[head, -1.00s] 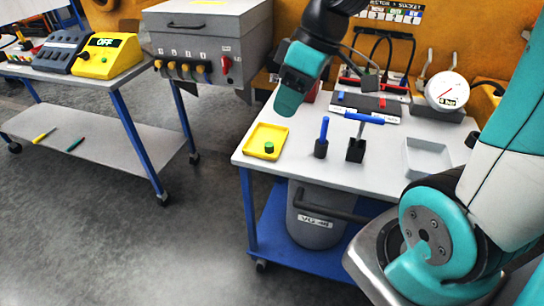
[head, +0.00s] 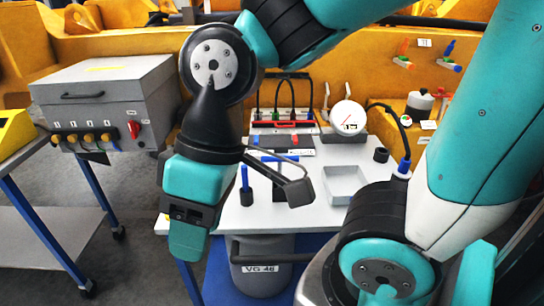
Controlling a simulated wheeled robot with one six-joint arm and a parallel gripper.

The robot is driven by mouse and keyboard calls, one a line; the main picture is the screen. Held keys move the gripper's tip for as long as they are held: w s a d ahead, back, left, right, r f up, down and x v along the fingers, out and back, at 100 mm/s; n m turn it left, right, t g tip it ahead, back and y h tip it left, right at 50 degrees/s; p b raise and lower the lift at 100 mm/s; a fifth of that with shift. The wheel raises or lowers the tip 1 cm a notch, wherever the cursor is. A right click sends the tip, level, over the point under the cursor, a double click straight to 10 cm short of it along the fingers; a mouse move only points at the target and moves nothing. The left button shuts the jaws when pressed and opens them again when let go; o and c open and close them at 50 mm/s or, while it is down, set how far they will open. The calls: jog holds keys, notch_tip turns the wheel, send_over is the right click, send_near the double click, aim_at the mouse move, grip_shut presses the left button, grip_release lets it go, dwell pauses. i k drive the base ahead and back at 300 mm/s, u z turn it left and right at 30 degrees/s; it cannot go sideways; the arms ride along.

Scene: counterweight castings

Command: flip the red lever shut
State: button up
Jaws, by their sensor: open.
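Several red parts are in the head view, and I cannot tell for sure which is the lever. A small red piece (head: 295,138) lies on a dark and white panel (head: 299,152) at the back of the white table, with a blue piece (head: 255,140) to its left. An orange-red handle (head: 404,47) stands upright on a wall fitting at the upper right, beside a blue handle (head: 449,49). My gripper (head: 187,243) hangs fingers down at the table's left front, apart from all of these. It is open, with its inside hidden.
A grey box (head: 105,90) with yellow knobs and a red switch (head: 133,129) stands left. On the white table (head: 320,220) are a blue peg (head: 246,185), a grey tray (head: 346,184) and a round gauge (head: 348,117). My arm hides part of the scene.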

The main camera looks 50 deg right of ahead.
aim_at(294, 137)
jog(key=z, duration=1.25)
jog(key=i, duration=0.55)
jog(key=u, duration=0.45)
